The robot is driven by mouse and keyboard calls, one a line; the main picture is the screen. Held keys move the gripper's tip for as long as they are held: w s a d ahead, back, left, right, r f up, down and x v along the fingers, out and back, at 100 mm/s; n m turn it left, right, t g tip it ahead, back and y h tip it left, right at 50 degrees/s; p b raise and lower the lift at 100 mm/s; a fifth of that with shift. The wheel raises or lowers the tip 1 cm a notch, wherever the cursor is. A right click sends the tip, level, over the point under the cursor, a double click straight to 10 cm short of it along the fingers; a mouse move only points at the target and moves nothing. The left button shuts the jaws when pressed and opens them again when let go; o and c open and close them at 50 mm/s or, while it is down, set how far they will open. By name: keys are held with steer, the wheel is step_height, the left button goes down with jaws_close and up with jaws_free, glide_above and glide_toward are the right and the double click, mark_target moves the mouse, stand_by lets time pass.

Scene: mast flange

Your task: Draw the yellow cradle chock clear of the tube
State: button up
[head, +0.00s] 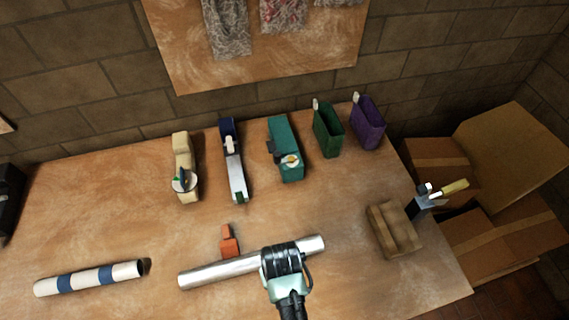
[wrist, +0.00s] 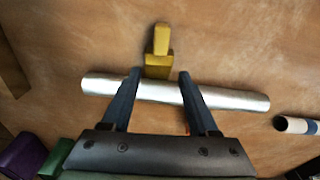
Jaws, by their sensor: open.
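The yellow chock (wrist: 159,62) shows in the wrist view against one long side of the silver tube (wrist: 230,98), its narrower upright part pointing away from the tube. My gripper (wrist: 159,75) is open and empty. Its two dark fingers reach across the tube, one to either side of the chock's base, with gaps between. In the head view the tube (head: 215,273) lies on the bench and my arm's end covers part of it. The yellow chock is hidden there. An orange chock (head: 229,241) sits at the tube's far side.
A striped tube (head: 90,278) lies to the left. Several tools and holders, including a teal one (head: 286,150) and a purple one (head: 367,122), stand along the back. A brown block (head: 393,229) is at the right. The bench beyond the yellow chock looks clear in the wrist view.

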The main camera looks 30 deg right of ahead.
steer(key=shift+s+a+f+g, duration=0.1)
steer(key=shift+s+f+g, duration=0.15)
steer(key=shift+s, duration=0.4)
steer(key=shift+s+a+f+g, duration=0.15)
steer(key=shift+s+f, duration=0.2)
steer(key=shift+s, duration=0.25)
step_height(320, 180, down, 8)
steer(key=b, duration=0.8)
steer(key=shift+w+b, duration=0.1)
steer(key=shift+b, duration=0.2)
steer(key=shift+c, duration=0.3)
jaws_close()
